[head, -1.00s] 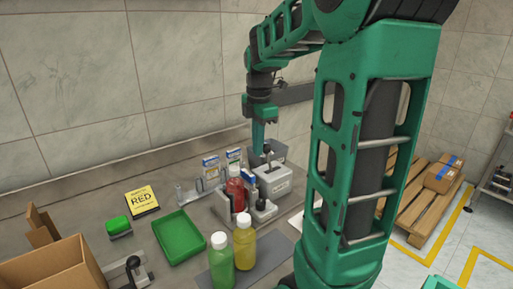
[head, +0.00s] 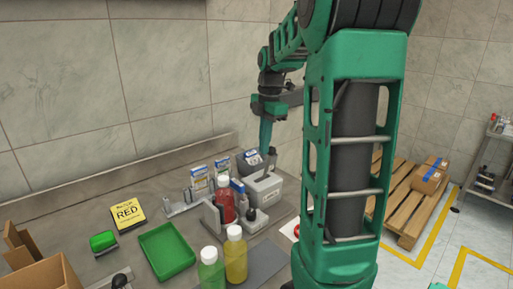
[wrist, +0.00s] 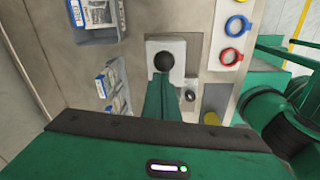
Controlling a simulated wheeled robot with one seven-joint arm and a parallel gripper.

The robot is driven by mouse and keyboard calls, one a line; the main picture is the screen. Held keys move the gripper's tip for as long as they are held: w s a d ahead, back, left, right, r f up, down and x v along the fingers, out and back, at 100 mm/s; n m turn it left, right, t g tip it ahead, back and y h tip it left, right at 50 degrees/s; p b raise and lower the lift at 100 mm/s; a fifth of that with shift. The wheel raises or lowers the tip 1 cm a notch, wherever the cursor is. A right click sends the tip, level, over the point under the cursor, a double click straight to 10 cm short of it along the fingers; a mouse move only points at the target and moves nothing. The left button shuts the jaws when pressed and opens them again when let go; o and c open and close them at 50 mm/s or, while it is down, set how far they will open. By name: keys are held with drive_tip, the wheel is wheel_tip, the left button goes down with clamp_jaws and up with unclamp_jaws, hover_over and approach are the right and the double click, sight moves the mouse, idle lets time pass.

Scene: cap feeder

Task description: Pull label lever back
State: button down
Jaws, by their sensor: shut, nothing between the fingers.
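A lever with a black ball knob (wrist: 165,62) stands on a pale grey box in the wrist view. In the head view, this grey box (head: 268,191) is on the bench, right of the red bottle. My gripper (head: 265,150) points down above the box. Its green fingers (wrist: 160,92) are together and empty, with their tips close to the knob. I cannot tell whether they touch it. The fingers hide part of the lever. A second, smaller black knob (head: 251,214) is on a fixture nearer the red bottle (head: 225,202).
Blue-and-white label packs (head: 199,178) stand left of the box, and a dark bin (head: 245,165) stands behind it. Yellow (head: 236,259) and green (head: 211,274) bottles are in front. A green tray (head: 166,250) lies left. Red and blue rings (wrist: 230,57) show right of the lever.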

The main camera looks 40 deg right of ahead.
drive_tip(key=shift+s+d, duration=0.15)
drive_tip(key=shift+d, duration=0.85)
drive_tip(key=shift+a, duration=0.1)
drive_tip(key=w+a, duration=0.2)
drive_tip(key=a, duration=0.3)
drive_tip(key=s+d+r, duration=0.1)
drive_tip(key=d+r, duration=0.3)
drive_tip(key=r, duration=0.5)
drive_tip(key=shift+d, duration=0.4)
drive_tip(key=shift+s+r, duration=0.1)
